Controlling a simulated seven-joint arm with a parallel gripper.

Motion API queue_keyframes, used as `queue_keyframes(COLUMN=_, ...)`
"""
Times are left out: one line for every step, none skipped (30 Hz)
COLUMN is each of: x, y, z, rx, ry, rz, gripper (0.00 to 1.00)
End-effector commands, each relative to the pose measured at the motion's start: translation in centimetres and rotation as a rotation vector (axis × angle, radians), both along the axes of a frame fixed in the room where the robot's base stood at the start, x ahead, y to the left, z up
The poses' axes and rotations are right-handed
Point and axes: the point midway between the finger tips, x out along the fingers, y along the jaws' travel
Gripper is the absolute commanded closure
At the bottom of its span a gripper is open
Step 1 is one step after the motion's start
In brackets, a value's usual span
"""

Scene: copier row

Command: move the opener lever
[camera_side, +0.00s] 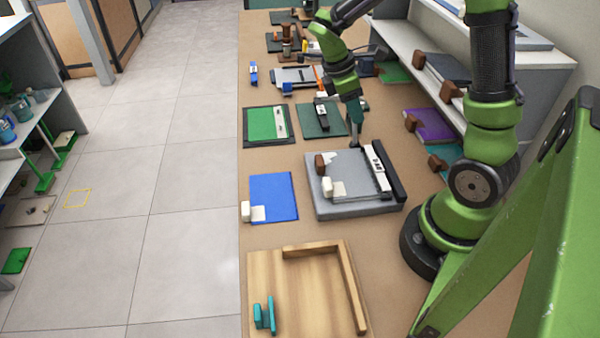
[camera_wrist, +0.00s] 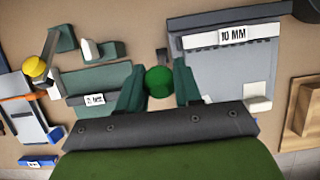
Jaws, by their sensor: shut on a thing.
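The grey machine (camera_side: 345,207) stands on the table, with a black bar along one side and a white strip. In the wrist view the machine (camera_wrist: 243,75) is at the right, and its strip reads "10 MM". A round green knob (camera_wrist: 158,82), apparently the opener lever's end, lies beside the machine's edge, with a short dark piece above it. My gripper (camera_wrist: 160,88) is shut on this knob, one dark green finger on each side. In the side view my gripper (camera_side: 355,142) points down at the machine's far edge; the knob cannot be made out there.
A blue board (camera_side: 272,195) with a white block lies left of the machine. A wooden tray (camera_side: 300,270) is in front. Green boards (camera_side: 320,118) lie behind the machine, with more tools farther back. A shelf (camera_side: 425,80) with brown-ended items is at the right.

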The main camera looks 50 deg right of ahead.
Motion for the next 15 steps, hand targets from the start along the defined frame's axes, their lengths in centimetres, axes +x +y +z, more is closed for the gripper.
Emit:
queue_keyframes(x=0.35, y=0.29, z=0.02, rx=0.001, ry=-0.005, rz=0.004, gripper=0.88)
queue_keyframes(x=0.41, y=0.35, z=0.00, rx=0.001, ry=-0.005, rz=0.004, gripper=0.88)
queue_keyframes(x=0.45, y=0.40, z=0.00, rx=0.002, ry=-0.004, rz=0.004, gripper=0.88)
queue_keyframes(x=0.46, y=0.41, z=0.01, rx=0.001, ry=-0.004, rz=0.003, gripper=0.88)
queue_keyframes(x=0.46, y=0.40, z=0.01, rx=0.001, ry=-0.004, rz=0.003, gripper=0.88)
queue_keyframes(x=0.46, y=0.40, z=0.01, rx=0.001, ry=-0.004, rz=0.003, gripper=0.88)
queue_keyframes(x=0.45, y=0.39, z=0.01, rx=0.001, ry=-0.004, rz=0.003, gripper=0.88)
queue_keyframes(x=0.45, y=0.39, z=0.01, rx=0.001, ry=-0.004, rz=0.003, gripper=0.88)
queue_keyframes(x=0.45, y=0.39, z=0.01, rx=0.001, ry=-0.004, rz=0.003, gripper=0.88)
queue_keyframes(x=0.44, y=0.40, z=0.01, rx=0.001, ry=-0.004, rz=0.003, gripper=0.88)
queue_keyframes(x=0.45, y=0.39, z=0.01, rx=0.001, ry=-0.004, rz=0.003, gripper=0.88)
queue_keyframes(x=0.48, y=0.42, z=0.00, rx=0.001, ry=-0.004, rz=0.003, gripper=0.88)
queue_keyframes(x=0.51, y=0.45, z=-0.01, rx=0.001, ry=-0.004, rz=0.003, gripper=0.88)
queue_keyframes(x=0.56, y=0.50, z=-0.03, rx=0.001, ry=-0.004, rz=0.003, gripper=0.88)
queue_keyframes(x=0.66, y=0.60, z=-0.08, rx=0.002, ry=-0.004, rz=0.004, gripper=0.88)
